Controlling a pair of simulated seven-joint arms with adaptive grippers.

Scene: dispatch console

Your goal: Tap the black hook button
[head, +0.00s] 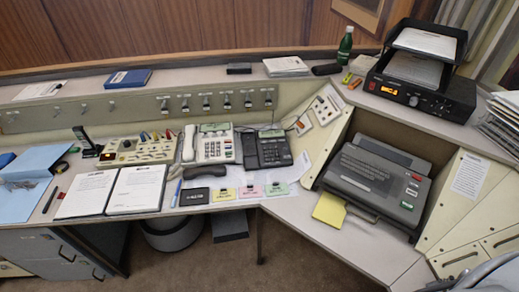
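A black desk phone (272,153) stands on the desk left of the corner, to the right of a white phone (214,147). The black phone's cradle (249,151) on its left side looks empty. A dark handset-like shape (192,184) lies on the desk in front of the white phone. The hook button is too small to make out clearly. Neither of my grippers shows in the head view.
Open binders (138,189) lie left of the phones, below a beige switch panel (138,151). Coloured note cards (250,192) lie along the front edge. A dark typewriter-like machine (373,180) sits in the right bay. A green bottle (345,45) stands on the back ledge.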

